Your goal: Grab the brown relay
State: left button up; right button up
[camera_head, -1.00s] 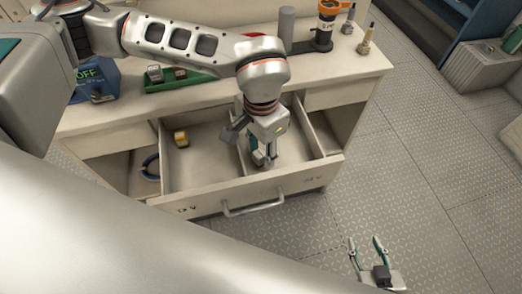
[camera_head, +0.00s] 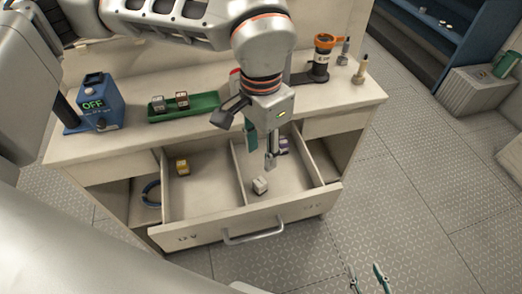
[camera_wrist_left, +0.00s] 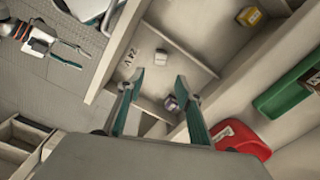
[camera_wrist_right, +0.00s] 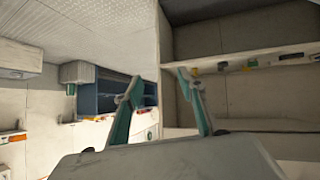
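A relay with a brownish top (camera_head: 182,99) sits in the green tray (camera_head: 205,106) on the bench top, beside a greyer relay (camera_head: 158,103). In the open drawer (camera_head: 215,227) lie a yellow relay (camera_head: 182,167) in the left compartment, and a pale relay (camera_head: 260,186) and a dark purplish relay (camera_head: 284,146) in the right one. My left gripper (camera_head: 261,152) is open and empty above the right compartment. The left wrist view shows the pale relay (camera_wrist_left: 133,57) and dark relay (camera_wrist_left: 170,103) beyond its fingers. My right gripper (camera_head: 368,281) is open and empty, low over the floor.
A drawer divider (camera_head: 238,172) separates the compartments. A blue device reading OFF (camera_head: 95,103) stands left of the tray. Floor right of the drawer is clear.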

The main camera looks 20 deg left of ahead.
aim_at(182, 99)
jog(key=k, duration=1)
